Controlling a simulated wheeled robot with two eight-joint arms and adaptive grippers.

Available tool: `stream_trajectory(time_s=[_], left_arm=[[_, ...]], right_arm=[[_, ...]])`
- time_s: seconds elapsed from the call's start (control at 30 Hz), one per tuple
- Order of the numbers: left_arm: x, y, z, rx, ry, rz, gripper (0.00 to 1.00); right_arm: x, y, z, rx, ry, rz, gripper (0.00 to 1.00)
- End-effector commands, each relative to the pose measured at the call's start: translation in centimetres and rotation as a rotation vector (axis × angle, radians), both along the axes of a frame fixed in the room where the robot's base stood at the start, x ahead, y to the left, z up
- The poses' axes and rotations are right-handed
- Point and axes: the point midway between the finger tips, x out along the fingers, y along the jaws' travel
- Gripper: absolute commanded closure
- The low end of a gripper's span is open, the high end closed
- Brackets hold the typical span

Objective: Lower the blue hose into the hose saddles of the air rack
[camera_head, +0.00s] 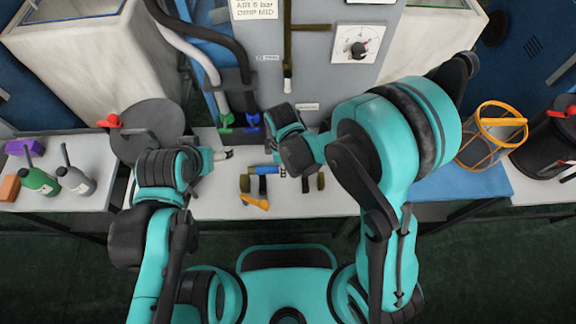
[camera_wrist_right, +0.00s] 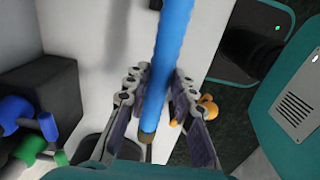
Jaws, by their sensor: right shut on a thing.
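The blue hose (camera_head: 264,170) is a short straight piece low over the pale bench in the head view. In the right wrist view the blue hose (camera_wrist_right: 170,40) runs between my fingers, with a brass-coloured end. My right gripper (camera_head: 272,146) is shut on it; its fingers flank the hose in the wrist view (camera_wrist_right: 160,80). Dark olive uprights, apparently the hose saddles (camera_head: 320,181), stand near the hose. I cannot tell whether the hose touches them. My left gripper (camera_head: 224,154) is left of the hose, apart from it; its opening is unclear.
A grey air panel (camera_head: 330,95) stands behind the bench. A dark block with green and blue fittings (camera_head: 238,98) stands behind the hose. An orange piece (camera_head: 256,203) lies in front.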

Motion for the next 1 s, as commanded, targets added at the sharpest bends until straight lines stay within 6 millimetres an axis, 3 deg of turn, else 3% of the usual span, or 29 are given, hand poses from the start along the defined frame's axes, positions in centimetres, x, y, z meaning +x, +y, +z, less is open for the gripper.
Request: stream_trajectory(time_s=[0.27,1.0], left_arm=[[0.0,0.0,-1.1,0.000,0.000,0.000,0.25],[0.0,0.0,-7.1,0.000,0.000,0.000,0.25]], right_arm=[[0.0,0.0,-1.4,0.000,0.000,0.001,1.00],[0.0,0.0,-8.8,0.000,0.000,0.001,1.00]])
